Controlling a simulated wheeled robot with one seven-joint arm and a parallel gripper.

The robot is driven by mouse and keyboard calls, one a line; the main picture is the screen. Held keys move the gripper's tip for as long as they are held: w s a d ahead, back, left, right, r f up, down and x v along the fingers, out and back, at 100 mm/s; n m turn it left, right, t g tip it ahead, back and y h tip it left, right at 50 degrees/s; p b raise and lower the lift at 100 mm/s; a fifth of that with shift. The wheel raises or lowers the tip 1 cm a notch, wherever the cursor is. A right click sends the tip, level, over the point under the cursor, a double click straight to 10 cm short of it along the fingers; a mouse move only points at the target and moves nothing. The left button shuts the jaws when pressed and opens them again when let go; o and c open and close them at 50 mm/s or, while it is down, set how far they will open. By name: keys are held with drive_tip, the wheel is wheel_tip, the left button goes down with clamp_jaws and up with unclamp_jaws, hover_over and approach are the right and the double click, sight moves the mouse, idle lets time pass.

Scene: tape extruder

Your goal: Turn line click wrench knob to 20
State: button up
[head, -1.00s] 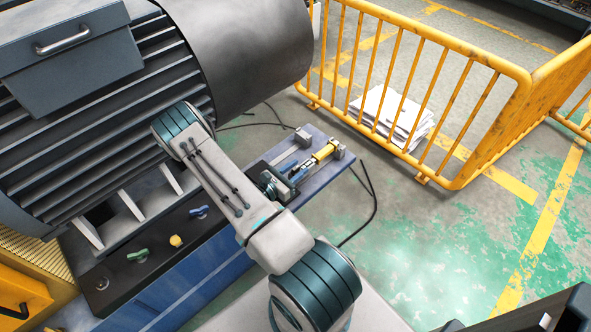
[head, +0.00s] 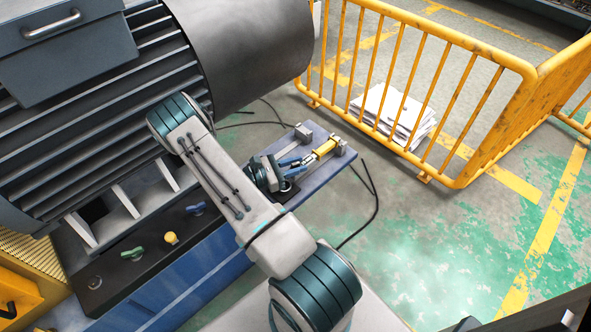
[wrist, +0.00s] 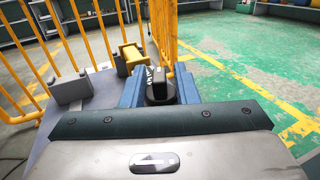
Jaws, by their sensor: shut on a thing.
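The black knob (wrist: 158,91) stands between the blue fingers of my gripper (wrist: 158,93) in the wrist view, with its dark round base low between them. My gripper is shut on this knob. In the head view my gripper (head: 291,168) is at the blue bench end, and its fingers and wrist hide most of the knob. No scale or number on the knob is readable.
Grey blocks (head: 304,133) stand on the blue bench (head: 314,176). A large grey ribbed machine (head: 95,130) fills the left. Green (head: 133,254), yellow (head: 171,239) and blue (head: 196,208) knobs sit on its front panel.

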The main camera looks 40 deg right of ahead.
sight(297, 164)
drive_tip(key=m+g+y+b, duration=0.1)
drive_tip(key=m+g+y, duration=0.1)
drive_tip(key=g, duration=0.1)
drive_tip(key=m+g+y+b, duration=0.1)
drive_tip(key=m+g+b, duration=0.1)
drive_tip(key=m+g+y+b, duration=0.2)
drive_tip(key=g, duration=0.1)
drive_tip(key=shift+d+f+m+g+y, duration=0.1)
drive_tip(key=shift+f+m+g+y, duration=0.15)
drive_tip(key=shift+m+g+y, duration=0.05)
drive_tip(key=m+g+y+b, duration=0.1)
drive_tip(key=m+y, duration=0.1)
drive_tip(key=y, duration=0.1)
drive_tip(key=m+g+y+b, duration=0.2)
drive_tip(key=y, duration=0.1)
drive_tip(key=shift+r+m+g+y, duration=0.2)
drive_tip(key=shift+m+g+y, duration=0.1)
drive_tip(key=shift+m, duration=0.1)
drive_tip(key=shift+y, duration=0.3)
drive_tip(key=o, duration=0.6)
drive_tip(key=shift+r, duration=0.1)
